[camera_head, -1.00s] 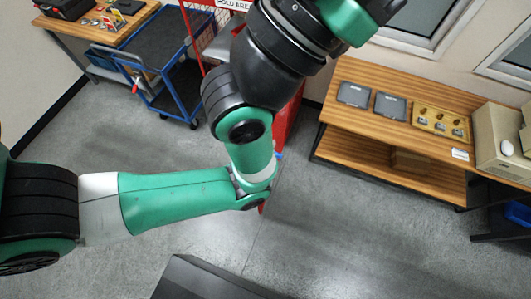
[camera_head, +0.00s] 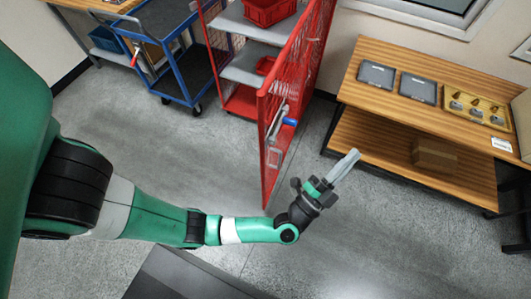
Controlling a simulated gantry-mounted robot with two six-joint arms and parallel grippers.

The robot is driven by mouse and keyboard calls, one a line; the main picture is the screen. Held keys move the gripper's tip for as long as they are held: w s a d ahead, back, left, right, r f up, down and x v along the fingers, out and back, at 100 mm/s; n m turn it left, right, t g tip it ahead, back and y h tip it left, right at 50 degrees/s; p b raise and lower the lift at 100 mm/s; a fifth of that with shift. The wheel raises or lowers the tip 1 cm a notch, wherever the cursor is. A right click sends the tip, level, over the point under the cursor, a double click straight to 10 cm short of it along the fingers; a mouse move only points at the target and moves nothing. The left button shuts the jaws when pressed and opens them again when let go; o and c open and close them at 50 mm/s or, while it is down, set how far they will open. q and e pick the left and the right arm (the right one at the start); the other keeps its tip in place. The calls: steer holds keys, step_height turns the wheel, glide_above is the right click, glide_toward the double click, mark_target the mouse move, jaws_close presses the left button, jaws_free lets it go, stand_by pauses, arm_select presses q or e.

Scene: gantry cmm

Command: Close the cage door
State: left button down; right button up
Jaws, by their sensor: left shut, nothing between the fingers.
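The red mesh cage door (camera_head: 290,95) stands open and swung out from the red cage with grey shelves (camera_head: 252,68). My right gripper is not in view.
A wooden workbench (camera_head: 455,60) with grey plates (camera_head: 417,88) and a yellow tray (camera_head: 475,107) stands at the right. A blue cart (camera_head: 165,20) stands left of the cage. The grey floor (camera_head: 200,150) in front of the cage is clear.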

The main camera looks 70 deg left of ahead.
mark_target(264, 183)
arm_select(q)
steer(key=s+a+f+m+g+b, duration=0.25)
steer(key=s+f+b, duration=0.35)
steer(key=f, duration=0.9)
steer(key=s+a+f+m+g+h+b, duration=0.1)
steer(key=s+a+f+m+g+b, duration=0.3)
steer(key=s+f, duration=0.8)
steer(key=s+a+f+t+b, duration=0.15)
steer(key=s+f+b, duration=0.35)
steer(key=f, duration=1.3)
steer(key=w+a+g+b, duration=0.1)
steer(key=w+a+b, duration=0.5)
steer(key=a+b, duration=0.2)
steer(key=shift+w, duration=0.35)
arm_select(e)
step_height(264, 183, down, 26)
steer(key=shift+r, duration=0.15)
arm_select(q)
steer(key=shift+s+f, duration=0.1)
steer(key=shift+f, duration=0.05)
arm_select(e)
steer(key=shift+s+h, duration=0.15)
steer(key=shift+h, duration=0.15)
